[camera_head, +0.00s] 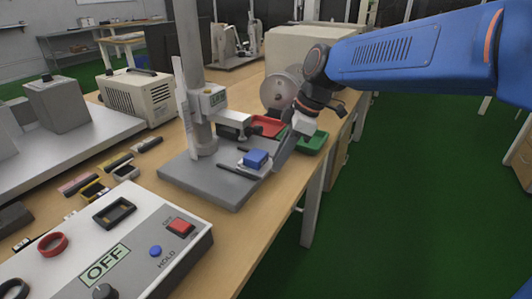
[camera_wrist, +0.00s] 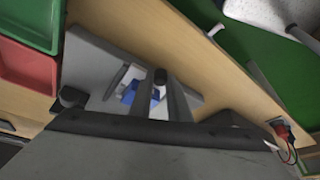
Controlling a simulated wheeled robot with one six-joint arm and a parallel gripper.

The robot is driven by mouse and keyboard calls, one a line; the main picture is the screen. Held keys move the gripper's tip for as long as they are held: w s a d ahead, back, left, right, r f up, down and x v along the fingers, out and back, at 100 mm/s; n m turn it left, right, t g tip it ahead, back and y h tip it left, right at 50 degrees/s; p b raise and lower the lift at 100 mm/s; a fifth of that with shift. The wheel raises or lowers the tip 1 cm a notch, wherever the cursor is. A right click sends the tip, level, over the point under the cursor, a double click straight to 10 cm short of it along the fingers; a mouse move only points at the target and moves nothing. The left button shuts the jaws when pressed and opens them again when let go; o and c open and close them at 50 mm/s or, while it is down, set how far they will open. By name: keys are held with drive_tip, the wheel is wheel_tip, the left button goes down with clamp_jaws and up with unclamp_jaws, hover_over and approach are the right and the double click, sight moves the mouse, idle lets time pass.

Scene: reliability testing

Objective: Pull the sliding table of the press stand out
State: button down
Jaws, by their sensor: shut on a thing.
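The press stand has a grey base plate (camera_head: 205,181) and an upright column (camera_head: 195,70) on the wooden bench. Its small pale sliding table (camera_head: 249,169) carries a blue block (camera_head: 257,158), between two dark rails. My gripper (camera_head: 279,164) reaches down at the table's right side, near the plate edge. In the wrist view, the fingers (camera_wrist: 159,84) close around a dark knob (camera_wrist: 160,76), which looks like the table's handle. The blue block (camera_wrist: 128,95) shows partly behind the fingers, with the sliding table mostly hidden. The base plate (camera_wrist: 88,60) lies beneath.
A red tray (camera_head: 268,126) and a green tray (camera_head: 313,141) sit behind my gripper. A control box (camera_head: 120,250) reading OFF stands at the front left. Small parts lie left of the stand. Beyond the bench's right edge is open green floor (camera_head: 400,200).

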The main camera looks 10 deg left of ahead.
drive_tip(key=shift+s+d, duration=0.3)
drive_tip(key=shift+d, duration=0.4)
drive_tip(key=shift+s+d, duration=0.25)
drive_tip(key=shift+d, duration=0.4)
drive_tip(key=c, duration=1.7)
unclamp_jaws()
drive_tip(key=shift+o, duration=0.2)
drive_tip(key=v, duration=1.7)
drive_tip(key=shift+r, duration=0.15)
drive_tip(key=shift+d, duration=0.2)
